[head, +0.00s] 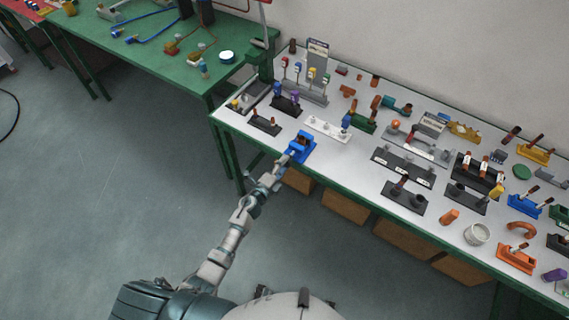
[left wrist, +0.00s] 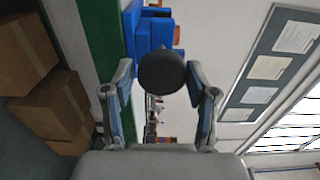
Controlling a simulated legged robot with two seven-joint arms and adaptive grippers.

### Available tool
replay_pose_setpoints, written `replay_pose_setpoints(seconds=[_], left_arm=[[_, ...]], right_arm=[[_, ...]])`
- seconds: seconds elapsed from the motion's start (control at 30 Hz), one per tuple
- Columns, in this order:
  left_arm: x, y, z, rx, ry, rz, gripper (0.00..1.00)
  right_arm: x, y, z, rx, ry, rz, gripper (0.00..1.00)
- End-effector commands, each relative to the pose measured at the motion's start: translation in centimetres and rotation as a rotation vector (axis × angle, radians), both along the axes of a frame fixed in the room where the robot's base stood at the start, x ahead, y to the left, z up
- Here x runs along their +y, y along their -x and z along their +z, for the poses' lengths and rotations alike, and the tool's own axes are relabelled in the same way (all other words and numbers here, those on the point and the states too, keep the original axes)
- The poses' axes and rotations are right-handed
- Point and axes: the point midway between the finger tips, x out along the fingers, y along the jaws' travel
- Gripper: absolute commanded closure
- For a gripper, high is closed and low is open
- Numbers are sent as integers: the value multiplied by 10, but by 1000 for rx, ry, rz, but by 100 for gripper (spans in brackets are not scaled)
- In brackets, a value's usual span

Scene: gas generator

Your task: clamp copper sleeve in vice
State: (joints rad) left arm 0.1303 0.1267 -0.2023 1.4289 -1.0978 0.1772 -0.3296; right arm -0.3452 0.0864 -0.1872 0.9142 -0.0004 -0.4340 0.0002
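A small blue vice (head: 301,148) stands at the front edge of the white-topped bench. A brownish piece (head: 306,141), possibly the copper sleeve, shows at its top. In the left wrist view the vice's blue body (left wrist: 148,30) is behind a dark round knob (left wrist: 162,71), and an orange-brown bit (left wrist: 177,36) shows beside it. My left gripper (left wrist: 160,70) is open, its fingers on either side of the knob with small visible gaps. In the head view the left gripper (head: 284,160) is at the vice's near side. My right gripper is not in view.
The bench (head: 345,185) holds many small fixtures, including a white block (head: 327,130) and a black holder (head: 264,124) near the vice. Cardboard boxes (head: 345,206) sit below the bench. A green table (head: 150,55) stands at the left. The floor in front is clear.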

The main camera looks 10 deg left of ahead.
Motion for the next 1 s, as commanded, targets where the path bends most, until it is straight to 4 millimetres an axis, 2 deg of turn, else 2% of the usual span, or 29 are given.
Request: replay_pose_setpoints(seconds=[0.03, 0.1, 0.13, 0.57, 1.0], left_arm=[[0, 0, 0, 0, -1, 0, 63], [0, 0, 0, 0, -1, 0, 80], [0, 0, 0, 1, -1, 0, 83], [0, 0, -3, 0, -11, 0, 84], [0, 1, -4, -77, -234, -2, 84]], right_arm=[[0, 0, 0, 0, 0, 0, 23], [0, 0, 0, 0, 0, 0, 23], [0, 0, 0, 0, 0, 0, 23], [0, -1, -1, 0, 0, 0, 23], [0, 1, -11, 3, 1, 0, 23]])
